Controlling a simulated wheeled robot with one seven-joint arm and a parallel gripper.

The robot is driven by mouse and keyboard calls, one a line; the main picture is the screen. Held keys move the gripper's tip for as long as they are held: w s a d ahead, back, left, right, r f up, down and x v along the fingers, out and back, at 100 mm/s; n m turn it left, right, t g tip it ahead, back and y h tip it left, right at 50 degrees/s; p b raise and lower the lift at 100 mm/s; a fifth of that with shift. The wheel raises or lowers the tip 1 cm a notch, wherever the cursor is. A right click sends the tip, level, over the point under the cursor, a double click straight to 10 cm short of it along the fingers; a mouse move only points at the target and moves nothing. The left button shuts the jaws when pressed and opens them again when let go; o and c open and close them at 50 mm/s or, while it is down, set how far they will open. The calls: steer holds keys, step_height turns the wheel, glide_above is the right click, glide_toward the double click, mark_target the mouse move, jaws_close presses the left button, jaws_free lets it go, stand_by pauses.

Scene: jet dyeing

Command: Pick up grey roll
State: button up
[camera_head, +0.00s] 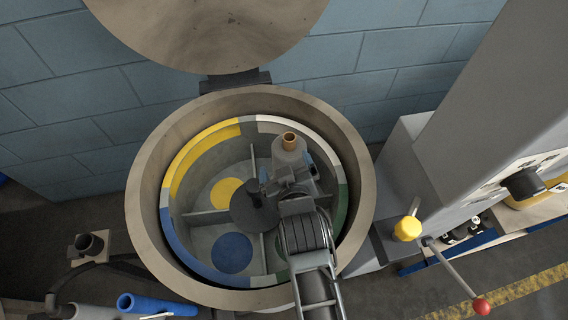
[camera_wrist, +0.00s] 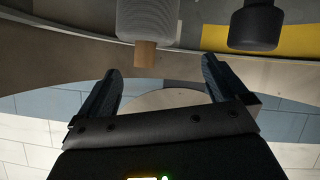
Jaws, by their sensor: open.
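A light grey roll (camera_head: 288,154) with a tan core end stands inside the round vat, towards its back. In the wrist view the grey roll (camera_wrist: 147,18) is at the top centre, its tan core pointing towards the gap between my fingers. My gripper (camera_wrist: 160,68) is open with nothing between its fingers. In the head view my gripper (camera_head: 284,180) is over the vat, close to the grey roll and partly covering it. I cannot tell whether they touch.
The vat rim (camera_head: 146,205) surrounds colour-marked compartments. The open lid (camera_head: 205,30) is behind. A yellow knob (camera_head: 407,229) and red-tipped lever (camera_head: 480,306) are right.

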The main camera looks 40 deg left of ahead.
mark_target(284, 147)
steer(key=shift+w+d+x, duration=0.15)
steer(key=shift+x, duration=1.8)
steer(key=shift+w+d+x, duration=0.1)
steer(key=shift+w+x, duration=0.1)
steer(key=shift+x, duration=1.7)
steer(key=shift+r, duration=0.1)
steer(key=shift+c, duration=0.3)
steer(key=c, duration=1.8)
